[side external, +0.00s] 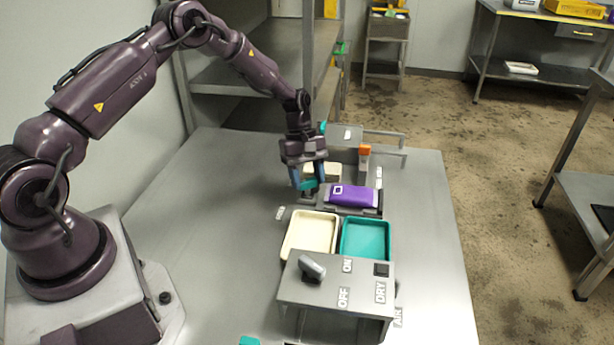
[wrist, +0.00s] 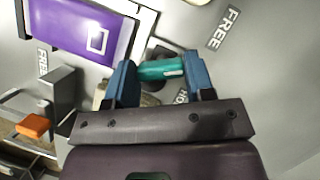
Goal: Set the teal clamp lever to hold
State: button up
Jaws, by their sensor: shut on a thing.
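The teal clamp lever (side external: 309,185) is beside the left end of the clamp that holds a purple pouch (side external: 354,196). In the wrist view the teal lever handle (wrist: 161,69) lies between the two blue fingers. My gripper (side external: 308,180) is shut on this handle. In the wrist view my gripper (wrist: 160,78) hides part of a label beside the right finger. A FREE label (wrist: 224,28) shows at the upper right there. A small label (side external: 280,213) lies on the table left of the lever.
A cream tray (side external: 289,248) and a teal tray (side external: 365,222) stand in front of the clamp. A grey box (side external: 330,291) with a knob and ON, OFF and DRY labels is nearer. An orange-topped post (side external: 364,150) stands behind the pouch.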

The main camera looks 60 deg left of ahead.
jog(key=m, duration=0.2)
jog(key=m+g, duration=0.1)
jog(key=m, duration=0.1)
jog(key=shift+w+m+g+y, duration=0.1)
jog(key=shift+m+g+y, duration=0.2)
jog(key=shift+y, duration=0.1)
jog(key=m+g+y, duration=0.1)
jog(key=m, duration=0.2)
jog(key=shift+m, duration=0.3)
jog(key=m, duration=0.2)
jog(key=m+y, duration=0.1)
jog(key=m, duration=0.1)
jog(key=shift+w+d+g+y, duration=0.1)
jog(key=shift+g+y, duration=0.2)
jog(key=shift+m+y, duration=0.5)
jog(key=shift+m, duration=1.1)
jog(key=o, duration=0.9)
jog(key=v, duration=1.3)
jog(key=shift+w+d, duration=0.1)
